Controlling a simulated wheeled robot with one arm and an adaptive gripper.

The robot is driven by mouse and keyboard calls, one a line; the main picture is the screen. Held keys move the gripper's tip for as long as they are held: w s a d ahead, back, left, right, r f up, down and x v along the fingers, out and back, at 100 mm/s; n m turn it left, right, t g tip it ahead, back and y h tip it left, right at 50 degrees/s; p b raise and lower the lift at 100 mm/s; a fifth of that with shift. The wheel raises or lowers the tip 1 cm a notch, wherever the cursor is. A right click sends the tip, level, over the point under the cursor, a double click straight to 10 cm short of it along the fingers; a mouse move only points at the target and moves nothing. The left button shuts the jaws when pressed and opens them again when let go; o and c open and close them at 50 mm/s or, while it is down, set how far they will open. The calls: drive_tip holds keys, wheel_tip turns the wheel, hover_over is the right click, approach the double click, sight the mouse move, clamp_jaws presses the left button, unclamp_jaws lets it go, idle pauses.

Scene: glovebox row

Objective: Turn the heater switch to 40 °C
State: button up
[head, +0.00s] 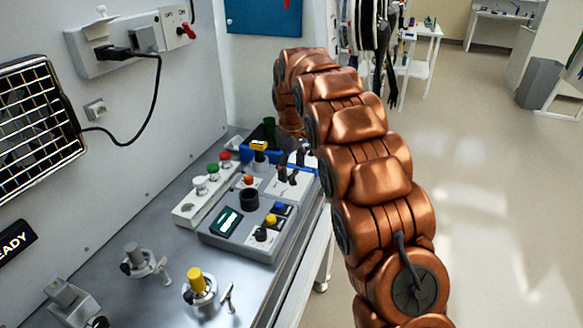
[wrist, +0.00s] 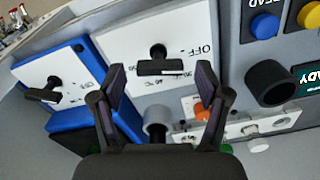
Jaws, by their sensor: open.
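The heater switch (wrist: 160,67) is a black bar-shaped knob on a white plate (wrist: 120,45) in the wrist view. The plate carries the marks OFF at right and 30 and 40 °C along its lower edge, partly hidden. I cannot tell which mark the knob points to. My gripper (wrist: 158,80) is open, its two black fingers spread to the left and right of the knob and apart from it. In the head view the white plate (head: 290,187) shows at the end of the bench, with dark parts over it.
A similar black knob (wrist: 42,94) sits on a blue-edged white plate at left. On the bench, a yellow-topped valve (head: 197,281) stands nearer.

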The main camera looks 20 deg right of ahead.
drive_tip(key=shift+c, duration=0.3)
drive_tip(key=c, duration=1.1)
drive_tip(key=m+b, duration=0.1)
drive_tip(key=m, duration=0.1)
drive_tip(key=shift+f+m, duration=0.1)
drive_tip(key=shift+m, duration=0.3)
drive_tip(key=shift+m+b, duration=0.55)
drive_tip(key=shift+m, duration=1.25)
